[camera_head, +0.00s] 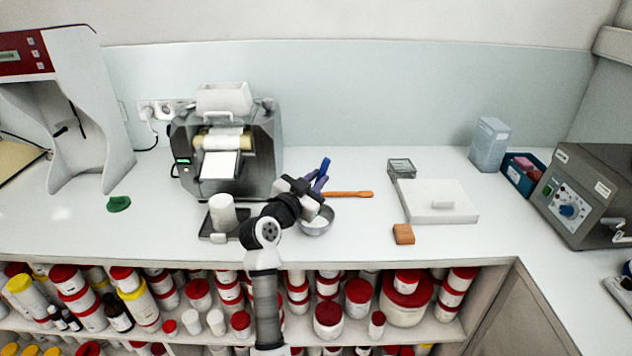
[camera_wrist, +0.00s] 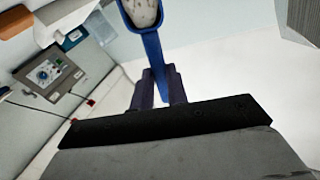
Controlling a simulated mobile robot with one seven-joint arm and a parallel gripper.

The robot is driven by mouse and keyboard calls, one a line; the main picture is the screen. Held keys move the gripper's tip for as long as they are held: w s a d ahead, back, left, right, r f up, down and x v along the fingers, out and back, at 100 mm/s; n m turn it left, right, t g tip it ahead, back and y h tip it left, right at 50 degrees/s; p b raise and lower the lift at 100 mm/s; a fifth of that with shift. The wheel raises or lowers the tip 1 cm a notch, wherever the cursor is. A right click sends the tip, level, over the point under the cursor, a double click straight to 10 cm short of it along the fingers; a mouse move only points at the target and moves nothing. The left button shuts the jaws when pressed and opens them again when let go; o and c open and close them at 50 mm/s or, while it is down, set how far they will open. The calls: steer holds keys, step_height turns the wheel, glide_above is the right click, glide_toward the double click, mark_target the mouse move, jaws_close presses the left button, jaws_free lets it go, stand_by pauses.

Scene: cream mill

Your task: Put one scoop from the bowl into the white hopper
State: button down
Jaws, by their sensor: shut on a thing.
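My gripper (camera_head: 312,188) is shut on the handle of a blue scoop (camera_head: 325,166), above and just behind the metal bowl (camera_head: 316,229). In the wrist view, the scoop (camera_wrist: 152,50) extends from between my dark fingers (camera_wrist: 158,92). Its cup, cut off at the top edge, shows whitish, speckled contents. The bowl stands on the counter with white material inside, partly hidden by my gripper. The white hopper (camera_head: 224,97) sits on top of the grey roller mill (camera_head: 265,135), left of and higher than my gripper. The hopper's inside cannot be seen clearly.
A white cylinder (camera_head: 222,211) stands on a dark plate before the mill. An orange-handled tool (camera_head: 348,194) lies behind the bowl. A flat white device (camera_head: 437,202) and an orange-brown block (camera_head: 403,234) are to the right. Counter space beyond the tool is clear.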

steer(key=shift+w+d, duration=0.1)
steer(key=shift+w, duration=0.1)
steer(key=shift+f+b, duration=2.75)
steer(key=shift+f, duration=1.7)
step_height(320, 180, up, 8)
steer(key=p, duration=0.5)
steer(key=shift+f, duration=0.15)
